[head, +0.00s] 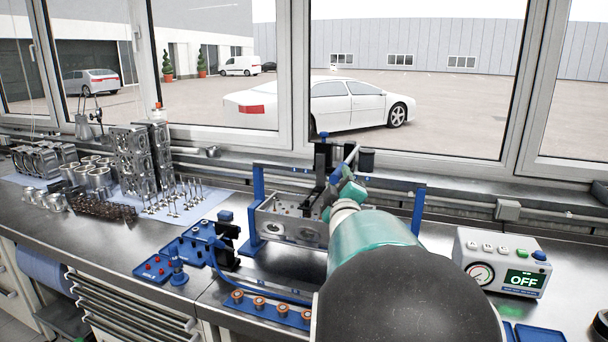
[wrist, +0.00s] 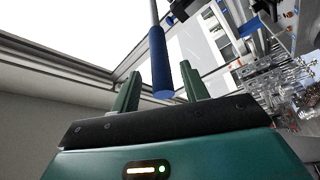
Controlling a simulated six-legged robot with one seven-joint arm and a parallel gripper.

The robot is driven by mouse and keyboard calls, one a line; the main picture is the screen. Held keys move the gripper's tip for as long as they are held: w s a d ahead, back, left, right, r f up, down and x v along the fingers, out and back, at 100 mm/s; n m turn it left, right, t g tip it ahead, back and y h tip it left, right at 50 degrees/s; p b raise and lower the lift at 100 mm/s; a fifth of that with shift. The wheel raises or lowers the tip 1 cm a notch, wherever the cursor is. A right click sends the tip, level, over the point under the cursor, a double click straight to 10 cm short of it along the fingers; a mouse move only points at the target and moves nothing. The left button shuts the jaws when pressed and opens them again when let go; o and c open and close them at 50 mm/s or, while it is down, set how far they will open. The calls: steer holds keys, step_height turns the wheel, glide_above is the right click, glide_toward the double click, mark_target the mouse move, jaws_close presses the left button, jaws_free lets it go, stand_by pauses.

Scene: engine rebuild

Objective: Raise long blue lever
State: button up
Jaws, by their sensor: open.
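The long lever's blue cylindrical grip (wrist: 159,65) shows in the wrist view on a thin grey rod. Its end lies between the two green fingers of my gripper (wrist: 162,72). Gaps show on both sides of the grip, and the fingers are open. In the head view my gripper (head: 347,190) is beside the engine fixture, and my arm hides much of that area. I cannot make out the blue grip there. The cylinder head (head: 290,220) sits in the fixture's blue frame (head: 257,205).
A control box (head: 502,262) reading OFF stands at the right. Blue trays (head: 160,266) and a strip of copper-coloured parts (head: 259,304) lie in front. Engine parts (head: 130,160) fill the left bench. Windows and a rail run behind. Bare bench shows left of the control box.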

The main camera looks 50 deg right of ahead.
steer(key=shift+x, duration=1.9)
steer(key=shift+c, duration=0.5)
steer(key=shift+f, duration=0.1)
jaws_close()
